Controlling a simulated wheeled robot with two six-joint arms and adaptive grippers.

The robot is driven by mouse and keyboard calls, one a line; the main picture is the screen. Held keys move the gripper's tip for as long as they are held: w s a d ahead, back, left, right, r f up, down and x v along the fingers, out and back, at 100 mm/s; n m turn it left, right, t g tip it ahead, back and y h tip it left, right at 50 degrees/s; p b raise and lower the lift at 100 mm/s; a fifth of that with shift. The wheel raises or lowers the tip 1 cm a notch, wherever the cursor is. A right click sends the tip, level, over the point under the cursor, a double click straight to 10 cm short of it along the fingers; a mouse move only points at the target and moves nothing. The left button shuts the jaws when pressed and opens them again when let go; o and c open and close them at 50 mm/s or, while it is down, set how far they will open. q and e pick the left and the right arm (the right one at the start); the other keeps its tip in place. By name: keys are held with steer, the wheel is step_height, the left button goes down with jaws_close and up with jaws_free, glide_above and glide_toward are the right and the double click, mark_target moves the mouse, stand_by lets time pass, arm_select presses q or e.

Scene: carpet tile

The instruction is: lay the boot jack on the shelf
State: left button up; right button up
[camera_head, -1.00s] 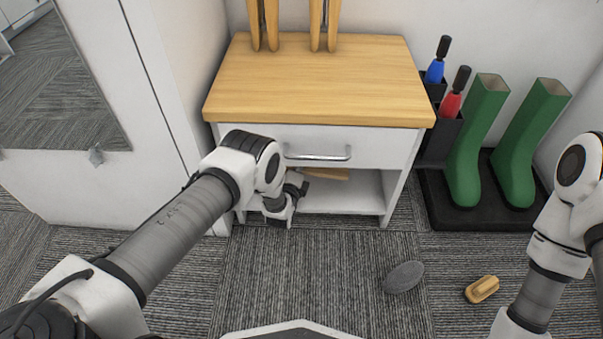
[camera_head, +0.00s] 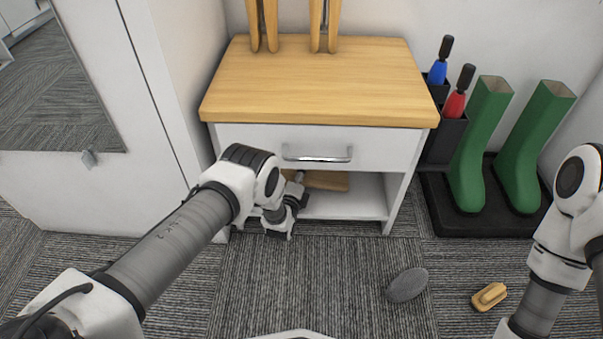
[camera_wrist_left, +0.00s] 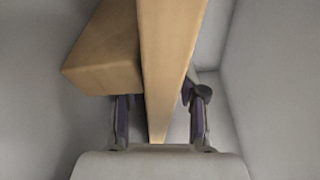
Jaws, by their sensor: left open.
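The wooden boot jack (camera_head: 326,181) lies in the open shelf compartment (camera_head: 345,207) of the white cabinet, under its drawer; its left part is hidden behind my left arm. In the left wrist view it shows as a long tan board (camera_wrist_left: 168,60) with a wooden block beside it on the left. My left gripper (camera_wrist_left: 160,105) is open, with its fingers on either side of the board's narrow near end. In the head view my left gripper (camera_head: 297,188) reaches into the compartment's left side. My right arm shows at the right, but its gripper is out of frame.
The wooden cabinet top (camera_head: 318,82) and drawer handle (camera_head: 317,154) are above the compartment. Green boots (camera_head: 480,150) stand on a black tray (camera_head: 441,212) at right. A grey oval object (camera_head: 407,285) and a wooden brush (camera_head: 489,296) lie on the carpet.

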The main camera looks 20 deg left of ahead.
arm_select(q)
steer(key=s+p, duration=0.2)
steer(key=s, duration=0.2)
steer(key=s+p, duration=0.2)
steer(key=s, duration=0.1)
steer(key=s+r+p, duration=0.1)
steer(key=s+p, duration=0.1)
steer(key=s, duration=0.2)
steer(key=shift+s+d, duration=0.25)
steer(key=shift+s, duration=0.05)
steer(key=shift+s+f, duration=0.1)
steer(key=shift+s, duration=0.1)
